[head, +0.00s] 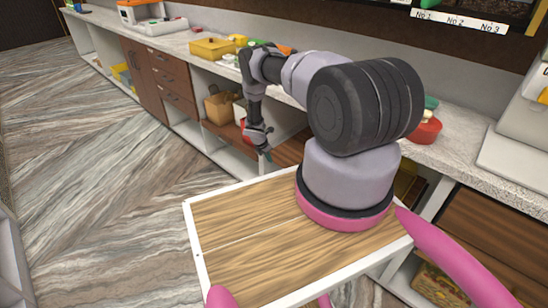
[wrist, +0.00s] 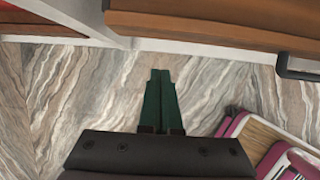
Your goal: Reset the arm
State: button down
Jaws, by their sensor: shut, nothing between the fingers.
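My arm rises from its base in the head view and reaches out toward the counter front. My gripper (head: 264,154) hangs downward at the arm's end, in front of the open shelves under the counter. In the wrist view my gripper (wrist: 160,75) shows its two dark green fingers side by side, shut and empty. The patterned floor lies beyond the fingertips.
The counter (head: 180,42) runs along the back, with a yellow tray (head: 212,48) and a red bowl (head: 426,131) on it. A cardboard box (head: 220,107) sits on a lower shelf. Wooden drawers (head: 170,78) are farther left. The floor (head: 100,170) at left is clear.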

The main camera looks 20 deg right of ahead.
jog(key=w+a+r+m, duration=0.1)
jog(key=r+m, duration=0.1)
jog(key=r, duration=0.9)
jog(key=w+a+r+m+t, duration=0.1)
jog(key=r+m, duration=0.2)
jog(key=r, duration=0.8)
jog(key=w+a+r+m, duration=0.1)
jog(key=a+r+m, duration=0.1)
jog(key=r, duration=0.9)
jog(key=s+a+r+m+y, duration=0.1)
jog(key=s+r+m, duration=0.2)
jog(key=r, duration=0.7)
jog(key=s+r+m, duration=0.2)
jog(key=r+m, duration=0.1)
jog(key=r, duration=0.6)
jog(key=s+a+r+m+t+y, duration=0.15)
jog(key=s+r+m, duration=0.25)
jog(key=s+r, duration=0.5)
jog(key=s+a+r+m+t+y, duration=0.1)
jog(key=s+a+r+m, duration=0.2)
jog(key=s+r, duration=0.55)
jog(key=s+a+r+m+t+y, duration=0.1)
jog(key=s+a+r+m, duration=0.2)
jog(key=s, duration=0.6)
jog(key=s+a+r+m+t+y, duration=0.1)
jog(key=s+a+r+m, duration=0.2)
jog(key=s, duration=0.7)
jog(key=shift+s+r+m, duration=0.15)
jog(key=shift+r+m, duration=0.15)
jog(key=shift+r, duration=0.35)
